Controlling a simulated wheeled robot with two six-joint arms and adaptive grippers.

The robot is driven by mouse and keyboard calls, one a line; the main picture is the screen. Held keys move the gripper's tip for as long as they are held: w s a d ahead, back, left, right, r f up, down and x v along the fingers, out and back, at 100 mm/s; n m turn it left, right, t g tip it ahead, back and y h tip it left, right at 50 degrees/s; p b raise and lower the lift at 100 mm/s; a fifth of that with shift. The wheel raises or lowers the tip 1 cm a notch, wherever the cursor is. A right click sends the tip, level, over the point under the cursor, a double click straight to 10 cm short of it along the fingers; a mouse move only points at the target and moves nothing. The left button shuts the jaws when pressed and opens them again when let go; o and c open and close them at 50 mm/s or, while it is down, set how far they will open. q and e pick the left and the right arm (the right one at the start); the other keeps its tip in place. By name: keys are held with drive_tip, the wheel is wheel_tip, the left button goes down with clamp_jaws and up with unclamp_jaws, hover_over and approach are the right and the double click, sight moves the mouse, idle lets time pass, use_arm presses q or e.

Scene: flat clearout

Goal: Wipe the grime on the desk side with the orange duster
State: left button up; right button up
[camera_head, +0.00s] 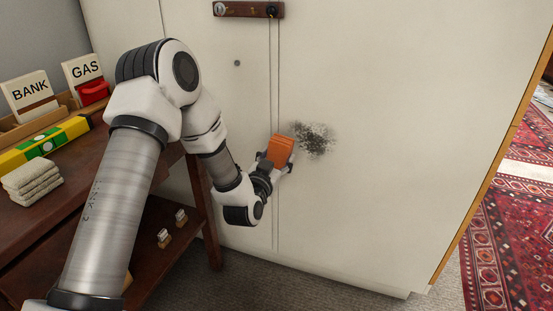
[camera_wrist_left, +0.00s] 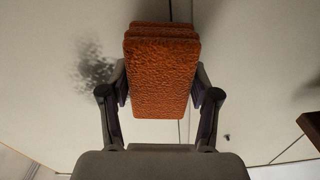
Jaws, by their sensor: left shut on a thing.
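The orange duster (camera_head: 281,149) is held by my left gripper (camera_head: 275,161), which is shut on it, in front of the pale desk side (camera_head: 370,90). The duster fills the middle of the left wrist view (camera_wrist_left: 160,72), with a finger on each side. A dark speckled patch of grime (camera_head: 316,139) is on the desk side, just right of the duster in the head view. In the left wrist view the grime (camera_wrist_left: 95,66) shows left of the duster. I cannot tell whether the duster touches the panel. My right gripper is out of view.
A dark wooden table (camera_head: 110,190) at the left holds BANK (camera_head: 31,92) and GAS signs, a yellow level (camera_head: 45,143) and folded cloths (camera_head: 32,178). A hook rail (camera_head: 248,10) is high on the panel. A red rug (camera_head: 500,240) lies at the right.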

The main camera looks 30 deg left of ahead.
use_arm(q)
drive_tip(key=shift+x, duration=1)
idle(0.3)
